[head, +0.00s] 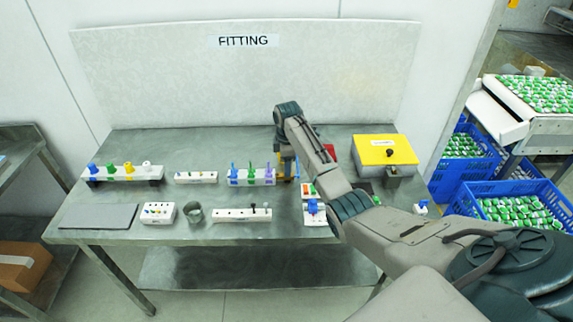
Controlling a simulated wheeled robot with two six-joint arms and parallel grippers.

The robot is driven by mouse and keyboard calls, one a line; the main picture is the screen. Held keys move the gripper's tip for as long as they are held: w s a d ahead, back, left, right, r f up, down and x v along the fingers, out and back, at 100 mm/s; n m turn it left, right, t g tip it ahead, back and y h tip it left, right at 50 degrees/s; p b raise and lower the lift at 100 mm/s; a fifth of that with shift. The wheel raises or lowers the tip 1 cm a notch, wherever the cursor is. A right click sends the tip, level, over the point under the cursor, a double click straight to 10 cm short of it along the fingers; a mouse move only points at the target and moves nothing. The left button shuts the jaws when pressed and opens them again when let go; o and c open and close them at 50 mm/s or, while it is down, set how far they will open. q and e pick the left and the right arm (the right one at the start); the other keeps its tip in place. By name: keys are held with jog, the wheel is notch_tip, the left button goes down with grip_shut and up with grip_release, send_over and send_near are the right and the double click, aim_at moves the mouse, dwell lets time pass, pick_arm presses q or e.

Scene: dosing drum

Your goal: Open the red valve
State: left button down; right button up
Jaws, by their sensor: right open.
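My right arm reaches in from the lower right over the table. Its gripper (288,170) points down at the right end of a white rack with blue, green and purple upright parts (250,175). The jaws are open, small in the view and partly hidden by the arm. No red valve can be clearly made out. A red part (330,150) shows just behind my forearm, mostly hidden, so I cannot tell whether it is the valve. My left gripper is not in view.
The metal table (110,220) holds a rack of coloured knobs (122,172), a grey plate (97,216), a ring (193,212), small white blocks (242,214) and a yellow-topped box (383,150). A white board (200,80) stands behind. Blue crates (462,170) stand at the right.

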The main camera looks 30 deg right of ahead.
jog(key=shift+f, duration=1)
jog(key=shift+c, duration=0.4)
jog(key=c, duration=0.9)
jog(key=shift+r+p, duration=0.1)
jog(key=shift+p, duration=0.3)
jog(key=m+p, duration=0.2)
jog(key=m, duration=0.1)
jog(key=shift+r, duration=0.1)
jog(key=m+p, duration=0.2)
jog(key=shift+d+m, duration=0.1)
jog(key=shift+m, duration=0.3)
jog(key=m+p, duration=0.1)
jog(key=m, duration=0.2)
jog(key=shift+m+p, duration=0.35)
jog(key=shift+m, duration=0.05)
jog(key=m+p, duration=0.1)
jog(key=m, duration=0.2)
jog(key=shift+m, duration=0.3)
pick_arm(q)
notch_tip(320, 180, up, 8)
pick_arm(e)
jog(key=m, duration=0.4)
jog(key=shift+f+m, duration=0.2)
jog(key=shift+m, duration=0.1)
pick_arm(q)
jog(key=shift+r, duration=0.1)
